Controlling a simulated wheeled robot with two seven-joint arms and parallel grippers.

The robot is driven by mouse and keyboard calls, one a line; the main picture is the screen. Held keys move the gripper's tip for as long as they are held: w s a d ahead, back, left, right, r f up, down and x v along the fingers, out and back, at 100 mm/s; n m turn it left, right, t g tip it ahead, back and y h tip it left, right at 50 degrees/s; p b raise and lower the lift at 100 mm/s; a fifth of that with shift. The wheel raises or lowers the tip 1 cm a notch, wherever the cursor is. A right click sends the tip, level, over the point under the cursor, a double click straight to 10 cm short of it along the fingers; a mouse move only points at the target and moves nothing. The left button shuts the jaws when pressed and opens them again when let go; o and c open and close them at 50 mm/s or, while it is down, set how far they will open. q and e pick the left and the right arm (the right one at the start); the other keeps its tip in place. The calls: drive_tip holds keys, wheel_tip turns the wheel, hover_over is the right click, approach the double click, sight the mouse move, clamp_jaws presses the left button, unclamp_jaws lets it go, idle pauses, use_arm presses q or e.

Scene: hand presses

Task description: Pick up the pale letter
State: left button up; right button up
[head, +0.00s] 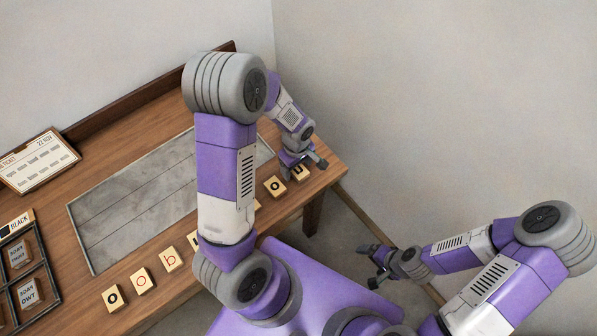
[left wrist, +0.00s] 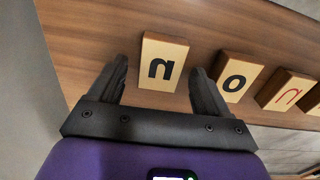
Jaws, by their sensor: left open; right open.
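Several pale wooden letter tiles stand in a row along the table's front edge. In the left wrist view, a pale tile with a black n- or u-shaped letter (left wrist: 163,63) sits between the fingers of my left gripper (left wrist: 158,75). The gripper is open and I cannot tell whether it touches the tile. In the head view my left gripper (head: 303,163) is over this last tile at the right end and partly hides it. Beside it is a tile with a black o (head: 274,187), also in the left wrist view (left wrist: 233,77). My right gripper (head: 380,263) is open and empty, off the table.
Tiles with a black o (head: 113,298), red o (head: 141,281) and red b (head: 171,258) stand further left. My left arm hides part of the row. A grey panel (head: 95,222) is set in the table. A card (head: 38,160) and a black-framed rack (head: 50,290) are at left.

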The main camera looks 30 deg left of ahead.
use_arm(q)
drive_tip(key=shift+f, duration=0.25)
drive_tip(key=c, duration=1.1)
drive_tip(key=shift+c, duration=0.2)
drive_tip(key=shift+r, duration=0.15)
